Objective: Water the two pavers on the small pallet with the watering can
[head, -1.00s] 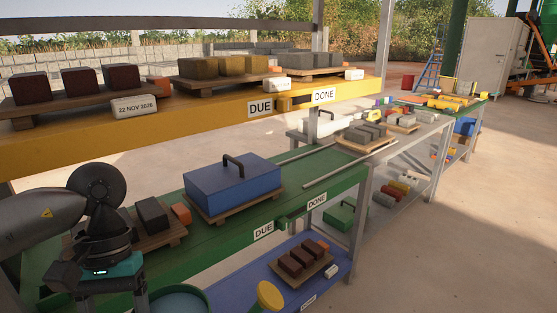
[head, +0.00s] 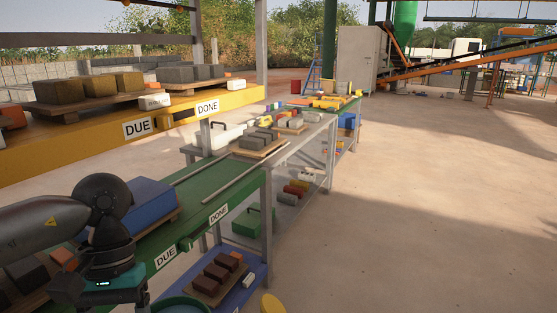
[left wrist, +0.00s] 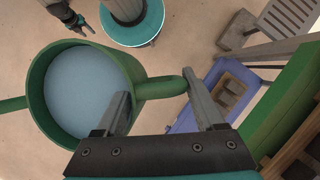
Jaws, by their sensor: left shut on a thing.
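The green watering can (left wrist: 40,95) is open on top and full of bluish water in the left wrist view. My left gripper (left wrist: 158,88) is shut on its handle (left wrist: 168,86). In the head view the can's rim (head: 183,303) shows at the bottom edge, with its yellow rose (head: 271,304) to the right. Another pallet on the green shelf carries dark pavers (head: 28,271), partly hidden by my left arm. My right gripper (left wrist: 80,24) shows small in the left wrist view.
The yellow shelf (head: 80,150) above holds pallets of blocks. A further bench (head: 318,122) runs rightward. The floor (head: 420,210) at the right is clear.

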